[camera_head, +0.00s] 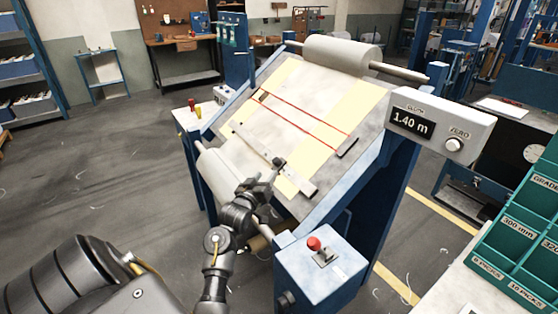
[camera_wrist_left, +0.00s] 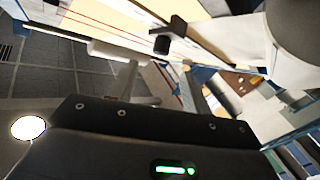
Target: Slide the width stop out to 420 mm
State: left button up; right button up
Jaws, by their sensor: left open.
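The inspection board (camera_head: 300,115) slopes up away from me, with pale cloth and two red lines across it. A light bar (camera_head: 250,140) crosses its lower part. A small dark block (camera_head: 280,162), which looks like the width stop, sits on this bar; a dark block (camera_wrist_left: 170,38) also shows in the left wrist view, on a pale edge with fine marks. My left gripper (camera_head: 270,179) is at the bar, right by the block. It is open; its fingertips are hard to make out, and I cannot tell whether they touch the block. No scale figures are readable. My right gripper is not in view.
A display (camera_head: 412,122) reading 1.40 m hangs at the board's right. A blue control box (camera_head: 320,268) with a red-knobbed lever stands in front. A cloth roll (camera_head: 340,52) lies at the top. Green bins (camera_head: 520,232) stand at the right. The floor at left is open.

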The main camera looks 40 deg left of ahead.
aim_at(274, 163)
pick_arm(q)
jog(key=p+x, duration=0.2)
jog(key=x, duration=0.6)
jog(key=shift+w+a, duration=0.2)
jog(key=shift+a, duration=0.05)
jog(key=shift+x, duration=0.95)
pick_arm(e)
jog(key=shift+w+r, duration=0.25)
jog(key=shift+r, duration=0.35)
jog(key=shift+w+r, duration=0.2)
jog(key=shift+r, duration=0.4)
pick_arm(q)
grip_shut()
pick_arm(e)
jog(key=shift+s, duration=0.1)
